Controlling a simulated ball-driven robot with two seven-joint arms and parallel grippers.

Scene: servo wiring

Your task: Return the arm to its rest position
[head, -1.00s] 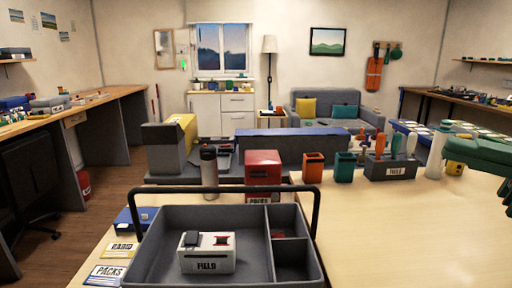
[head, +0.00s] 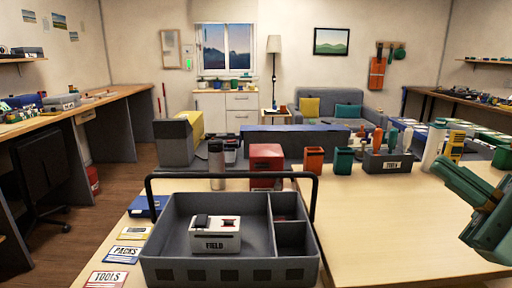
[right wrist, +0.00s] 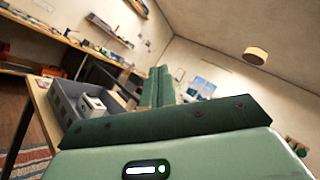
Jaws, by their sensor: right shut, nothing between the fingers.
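My right gripper (head: 446,176) is at the right edge of the head view, above the light wooden table (head: 400,235). It is green, its fingers point up and to the left, and it holds nothing. In the right wrist view its two green fingers (right wrist: 157,86) stand close together with nothing between them. The tray also shows in the right wrist view (right wrist: 68,105). My left gripper is not in view.
The table's right part is bare. Along its back stand a red box (head: 266,160), an orange cup (head: 314,160), a green cup (head: 343,161), a tool holder (head: 388,164) and a white bottle (head: 433,148). Label cards (head: 107,280) lie left of the tray, whose handle stands up.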

